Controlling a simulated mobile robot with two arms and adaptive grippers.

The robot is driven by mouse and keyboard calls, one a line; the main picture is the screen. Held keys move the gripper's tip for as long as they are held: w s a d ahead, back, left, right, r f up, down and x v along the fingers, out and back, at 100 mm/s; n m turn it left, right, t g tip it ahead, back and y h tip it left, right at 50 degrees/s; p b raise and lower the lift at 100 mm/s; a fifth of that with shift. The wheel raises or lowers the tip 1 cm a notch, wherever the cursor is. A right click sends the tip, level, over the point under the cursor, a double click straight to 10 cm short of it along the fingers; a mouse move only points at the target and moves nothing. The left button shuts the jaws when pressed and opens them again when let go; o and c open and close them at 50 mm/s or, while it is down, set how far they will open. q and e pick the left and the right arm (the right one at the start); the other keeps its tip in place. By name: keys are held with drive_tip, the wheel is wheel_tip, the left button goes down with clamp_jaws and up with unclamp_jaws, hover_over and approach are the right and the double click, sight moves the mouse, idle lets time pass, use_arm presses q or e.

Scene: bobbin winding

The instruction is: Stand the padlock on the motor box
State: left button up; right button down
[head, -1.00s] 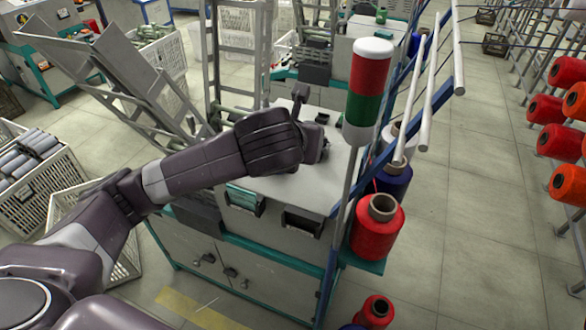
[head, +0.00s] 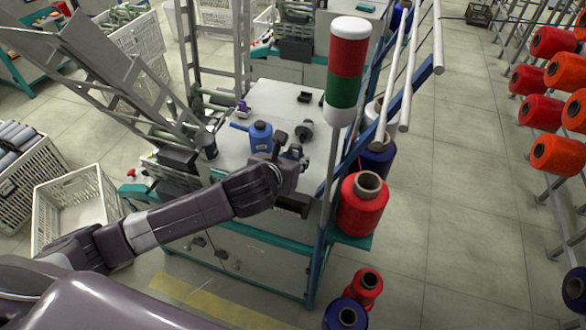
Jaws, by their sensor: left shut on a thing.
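My left gripper (head: 294,155) is over the front right part of the grey machine top (head: 278,95), which may be the motor box. It is shut on a small dark thing, mostly hidden by the fingers and wrist. I cannot make out whether this is the padlock, and I see no clear padlock elsewhere. My right gripper is not in view.
On the top stand a blue can (head: 260,138), a dark round knob-like part (head: 304,131), a small black piece (head: 305,97) and a purple item (head: 243,106). A red-green signal column (head: 346,75) and a red bobbin (head: 362,205) stand at the right.

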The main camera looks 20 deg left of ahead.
use_arm(q)
drive_tip(key=shift+s+f, duration=0.1)
drive_tip(key=shift+f, duration=2.05)
drive_tip(key=o, duration=1.3)
drive_tip(key=b+v, duration=0.1)
drive_tip(key=v, duration=1.1)
